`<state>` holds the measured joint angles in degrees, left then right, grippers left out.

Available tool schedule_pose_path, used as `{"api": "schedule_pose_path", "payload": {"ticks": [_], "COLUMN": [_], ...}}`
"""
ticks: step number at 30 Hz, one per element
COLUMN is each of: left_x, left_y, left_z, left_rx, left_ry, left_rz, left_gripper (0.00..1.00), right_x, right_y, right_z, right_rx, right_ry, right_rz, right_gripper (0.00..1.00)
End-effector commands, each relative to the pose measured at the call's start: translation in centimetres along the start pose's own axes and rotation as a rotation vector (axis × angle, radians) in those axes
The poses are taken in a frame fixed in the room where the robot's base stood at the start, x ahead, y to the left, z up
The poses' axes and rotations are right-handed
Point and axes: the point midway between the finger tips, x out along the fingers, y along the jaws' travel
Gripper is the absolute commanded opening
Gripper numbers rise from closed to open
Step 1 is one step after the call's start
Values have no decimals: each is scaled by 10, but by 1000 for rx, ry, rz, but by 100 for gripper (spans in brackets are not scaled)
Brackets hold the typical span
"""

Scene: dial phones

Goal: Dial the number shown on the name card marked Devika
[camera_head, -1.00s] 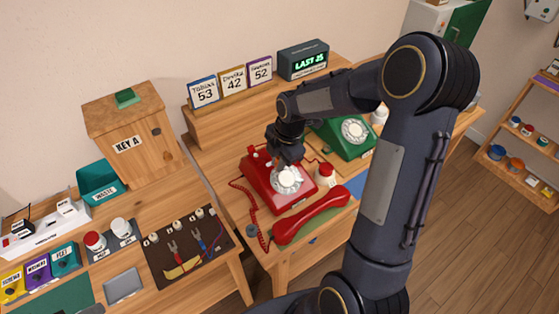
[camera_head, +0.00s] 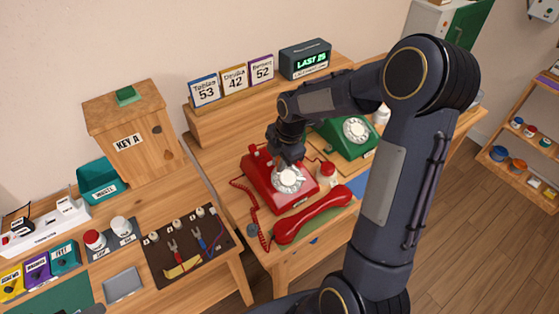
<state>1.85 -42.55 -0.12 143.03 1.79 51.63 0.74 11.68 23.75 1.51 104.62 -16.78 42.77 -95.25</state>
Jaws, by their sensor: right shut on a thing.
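Three name cards stand on the wooden ledge. The blue-edged left one (camera_head: 205,92) shows 53, the yellow-edged middle one (camera_head: 235,81) shows 42, and the purple-edged right one (camera_head: 261,70) shows 52. The small names are blurred; the middle one looks like Devika. The red phone (camera_head: 262,180) is below, its white dial (camera_head: 290,180) facing up. Its red handset (camera_head: 312,214) lies off the phone, in front. My right gripper (camera_head: 288,163) is down at the dial's back edge, shut on part of the dial; the fingertips are hard to make out. My left gripper is out of view.
A green phone (camera_head: 352,134) stands behind my right arm. A dark display box (camera_head: 305,60) shows LAST and blurred green characters. A red-capped white jar (camera_head: 326,173) is close to the red phone's right. A tool board (camera_head: 190,246) and wooden box (camera_head: 128,135) are left.

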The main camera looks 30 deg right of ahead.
Motion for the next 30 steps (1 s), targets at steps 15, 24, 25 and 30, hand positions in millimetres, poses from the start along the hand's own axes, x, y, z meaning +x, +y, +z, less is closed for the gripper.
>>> {"api": "schedule_pose_path", "payload": {"ticks": [15, 24, 25, 30], "left_x": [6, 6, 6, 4], "left_y": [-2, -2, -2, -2], "left_z": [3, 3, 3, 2], "left_rx": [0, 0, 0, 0], "left_ry": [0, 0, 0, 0], "left_rz": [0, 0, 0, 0], "left_gripper": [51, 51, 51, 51], "right_x": [8, 8, 8, 7], "right_y": [2, 2, 2, 4], "right_z": [1, 1, 1, 5], "right_rx": [0, 0, 0, 1], "right_ry": [0, 0, 0, 0], "right_rz": [0, 0, 0, 0], "right_gripper": [0, 0, 0, 0]}}
